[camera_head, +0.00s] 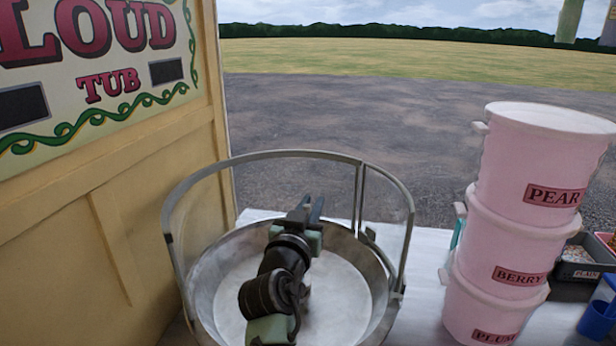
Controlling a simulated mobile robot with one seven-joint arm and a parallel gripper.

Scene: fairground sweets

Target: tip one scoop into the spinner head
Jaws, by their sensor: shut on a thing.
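The wide metal tub (205,281) of the candyfloss machine stands on the counter, with a clear curved guard around its far side. My arm reaches over the tub from the near side. My gripper (307,212) is above the far part of the tub, pointing away from me. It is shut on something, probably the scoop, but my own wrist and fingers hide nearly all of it. Any sugar in it cannot be seen. The spinner head is not visible; my arm covers the middle of the tub.
A dark tray (583,271) and a blue container (598,322) lie further right. A cream signboard wall (130,210) stands close at the left.

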